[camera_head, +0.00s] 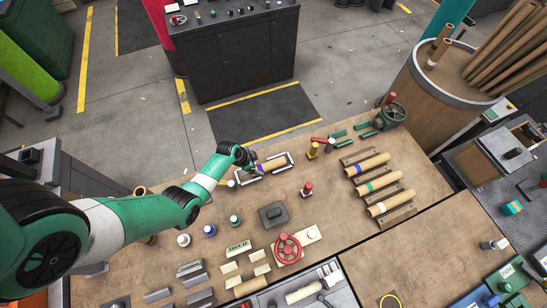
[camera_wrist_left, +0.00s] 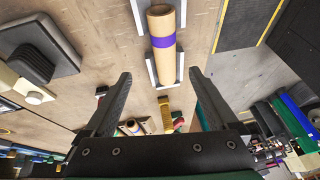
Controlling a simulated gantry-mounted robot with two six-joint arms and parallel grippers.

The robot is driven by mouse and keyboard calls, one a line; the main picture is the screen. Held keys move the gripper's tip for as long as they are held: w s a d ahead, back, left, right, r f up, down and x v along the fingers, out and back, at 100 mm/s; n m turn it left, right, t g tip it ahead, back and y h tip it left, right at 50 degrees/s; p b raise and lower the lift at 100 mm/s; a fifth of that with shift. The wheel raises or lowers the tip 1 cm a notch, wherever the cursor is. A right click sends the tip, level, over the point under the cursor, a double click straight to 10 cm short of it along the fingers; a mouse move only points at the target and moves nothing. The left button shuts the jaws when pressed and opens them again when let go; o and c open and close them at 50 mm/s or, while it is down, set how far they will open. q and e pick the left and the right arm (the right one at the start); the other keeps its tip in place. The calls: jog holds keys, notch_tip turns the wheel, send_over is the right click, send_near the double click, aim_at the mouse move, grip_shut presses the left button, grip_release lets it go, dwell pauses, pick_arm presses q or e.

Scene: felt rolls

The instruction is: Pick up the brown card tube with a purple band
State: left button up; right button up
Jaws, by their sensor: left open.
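The brown card tube with a purple band (camera_head: 272,165) lies in a pale metal cradle (camera_head: 291,157) on the wooden bench. It shows large in the left wrist view (camera_wrist_left: 160,22), with the purple band (camera_wrist_left: 163,42) around its middle and one open end towards the top. My left gripper (camera_head: 253,168) is at the left end of the tube in the head view and covers part of it. In the left wrist view its two fingers (camera_wrist_left: 160,75) are spread wide and empty, with the tube's near end between their tips in the picture. I cannot tell the height gap. My right gripper is not in view.
Three brown tubes with blue, green and white bands (camera_head: 378,186) lie on racks to the right. A dark block (camera_head: 273,214) and red handwheel (camera_head: 287,249) are nearer the front.

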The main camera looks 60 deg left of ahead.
pick_arm(q)
jog(key=b, duration=0.6)
send_over(263, 167)
jog(key=s, duration=0.2)
notch_tip(263, 167, down, 5)
jog(key=shift+d+f, duration=0.1)
jog(key=shift+d, duration=0.05)
jog(key=shift+w+f, duration=0.35)
jog(key=shift+f, duration=0.05)
jog(key=b+x, duration=0.2)
jog(key=x, duration=0.1)
jog(key=b+x, duration=0.1)
jog(key=shift+s+f, duration=0.2)
jog(key=shift+f, duration=0.2)
jog(key=shift+w+f+b, duration=0.25)
jog(key=shift+b, duration=0.25)
jog(key=shift+r, duration=0.1)
grip_shut()
